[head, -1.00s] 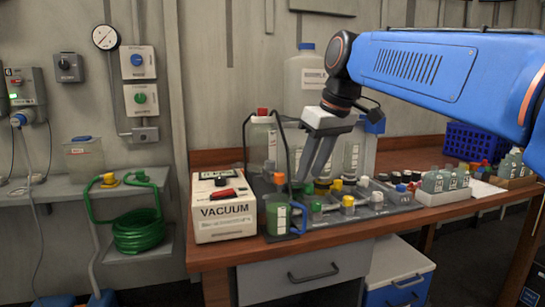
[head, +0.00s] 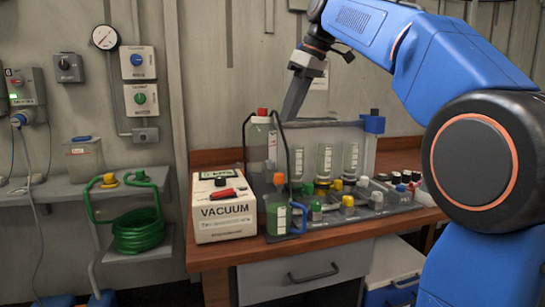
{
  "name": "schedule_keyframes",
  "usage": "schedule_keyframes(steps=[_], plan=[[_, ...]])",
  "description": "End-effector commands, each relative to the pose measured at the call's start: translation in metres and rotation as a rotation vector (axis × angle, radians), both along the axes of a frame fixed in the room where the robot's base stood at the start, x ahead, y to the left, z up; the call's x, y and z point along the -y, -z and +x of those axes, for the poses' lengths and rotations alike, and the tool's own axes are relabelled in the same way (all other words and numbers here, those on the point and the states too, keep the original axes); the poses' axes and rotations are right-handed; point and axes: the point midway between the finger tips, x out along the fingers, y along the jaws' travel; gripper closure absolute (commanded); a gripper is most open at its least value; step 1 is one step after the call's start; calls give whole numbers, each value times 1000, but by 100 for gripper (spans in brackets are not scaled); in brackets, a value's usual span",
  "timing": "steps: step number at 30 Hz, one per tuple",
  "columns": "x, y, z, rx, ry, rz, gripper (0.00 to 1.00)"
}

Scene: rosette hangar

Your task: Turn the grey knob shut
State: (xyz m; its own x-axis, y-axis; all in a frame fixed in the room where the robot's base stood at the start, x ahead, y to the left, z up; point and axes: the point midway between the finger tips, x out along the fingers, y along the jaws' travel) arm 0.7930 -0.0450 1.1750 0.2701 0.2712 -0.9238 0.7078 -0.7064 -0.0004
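Several small coloured knobs or caps stand on the grey manifold tray (head: 325,222) on the bench. A dark grey knob also sits on a wall box (head: 68,62) at the upper left. I cannot tell which grey knob is the task's, nor its setting. My gripper (head: 292,108) points down in the air above the back of the bench, above and left of the pale grey knob. It touches no knob. Its fingers overlap in this view, so their opening is hidden.
A white vacuum box (head: 222,226) and a green-filled bottle (head: 277,217) stand left of the tray. Upright clear funnels (head: 324,162) stand behind the knobs. A tall bottle with a red cap (head: 262,140) is near my gripper. A black hose (head: 246,140) arches beside it.

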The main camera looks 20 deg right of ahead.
Motion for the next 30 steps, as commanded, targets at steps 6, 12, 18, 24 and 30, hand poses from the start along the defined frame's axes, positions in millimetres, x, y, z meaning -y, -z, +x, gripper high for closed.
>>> schedule_keyframes(steps=[6,12,18,24,30], plan=[[-11,36,9,-1,0,0,68],[-21,69,19,-2,0,-1,68],[-30,101,28,-2,0,-1,68],[-37,124,36,-1,0,-1,68],[-39,134,39,1,2,-1,68]])
